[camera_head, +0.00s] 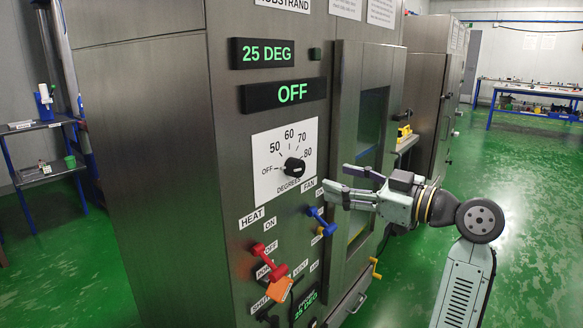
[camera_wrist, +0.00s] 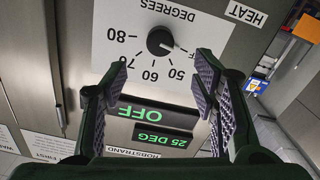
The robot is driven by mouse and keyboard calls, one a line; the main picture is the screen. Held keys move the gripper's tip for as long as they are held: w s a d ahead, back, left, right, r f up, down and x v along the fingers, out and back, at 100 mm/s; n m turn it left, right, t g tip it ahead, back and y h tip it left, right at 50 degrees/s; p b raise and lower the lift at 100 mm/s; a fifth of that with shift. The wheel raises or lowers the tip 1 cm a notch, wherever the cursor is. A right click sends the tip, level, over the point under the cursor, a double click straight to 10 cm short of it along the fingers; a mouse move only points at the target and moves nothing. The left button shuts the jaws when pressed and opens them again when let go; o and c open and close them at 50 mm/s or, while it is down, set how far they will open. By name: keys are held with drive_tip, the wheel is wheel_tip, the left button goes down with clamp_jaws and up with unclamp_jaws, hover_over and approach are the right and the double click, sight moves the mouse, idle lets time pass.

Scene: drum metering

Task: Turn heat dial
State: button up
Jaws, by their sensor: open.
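The heat dial (camera_head: 294,167) is a round black knob on a white plate marked OFF, 50, 60, 70, 80 and DEGREES. Its pointer appears to be turned toward OFF. The wrist view shows the dial (camera_wrist: 160,42) upside down, ahead of and roughly between my fingers. My gripper (camera_head: 338,180) is open and empty, to the right of the dial and apart from it. Its two padded fingers also frame the wrist view (camera_wrist: 158,75). Above the dial, green displays read 25 DEG (camera_head: 263,53) and OFF (camera_head: 291,93).
A cabinet door (camera_head: 343,110) with a window is behind my gripper. Open green floor lies to the right.

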sight(301, 169)
drive_tip(key=p+x, duration=0.2)
drive_tip(key=x, duration=0.8)
drive_tip(key=shift+w+a, duration=0.1)
drive_tip(key=shift+a, duration=0.1)
drive_tip(key=shift+c, duration=0.5)
drive_tip(key=c, duration=1.1)
